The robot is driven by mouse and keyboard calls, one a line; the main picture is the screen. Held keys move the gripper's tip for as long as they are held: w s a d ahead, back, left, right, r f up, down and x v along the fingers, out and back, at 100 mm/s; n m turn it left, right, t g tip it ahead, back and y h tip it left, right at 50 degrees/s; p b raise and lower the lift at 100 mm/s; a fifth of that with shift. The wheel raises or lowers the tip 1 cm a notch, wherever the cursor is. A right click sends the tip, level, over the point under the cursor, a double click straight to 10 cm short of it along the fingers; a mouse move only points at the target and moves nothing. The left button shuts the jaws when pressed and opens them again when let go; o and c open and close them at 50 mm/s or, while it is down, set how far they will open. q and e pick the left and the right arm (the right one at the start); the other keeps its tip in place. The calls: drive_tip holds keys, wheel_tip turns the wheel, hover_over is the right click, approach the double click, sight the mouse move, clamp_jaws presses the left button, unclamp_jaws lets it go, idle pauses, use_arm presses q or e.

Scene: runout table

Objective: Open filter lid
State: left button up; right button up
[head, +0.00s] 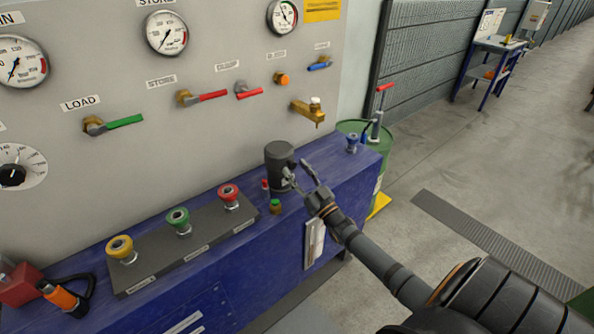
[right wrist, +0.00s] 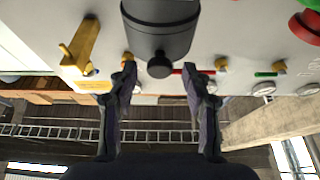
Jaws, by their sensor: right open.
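The filter is a dark grey, upright cylinder (head: 280,168) at the right end of the blue bench, against the panel. In the right wrist view the filter body (right wrist: 160,35) is at the top middle, with a round dark knob (right wrist: 160,66) sticking out of it. My right gripper (head: 299,173) is open beside the filter, on its right front side. In the right wrist view its two fingers (right wrist: 160,78) stand apart, one on each side of the knob in the picture. Whether they touch it cannot be told. My left gripper is not in view.
A brass tap (head: 308,112) sticks out of the panel above the filter. Small red and green-topped fittings (head: 275,206) stand beside it. Yellow, green and red knobs (head: 178,220) line the bench to the left. A green drum (head: 368,150) stands behind the bench's right end.

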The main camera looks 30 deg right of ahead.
drive_tip(key=shift+w+r, duration=0.1)
drive_tip(key=shift+w, duration=0.05)
clamp_jaws()
idle(0.4)
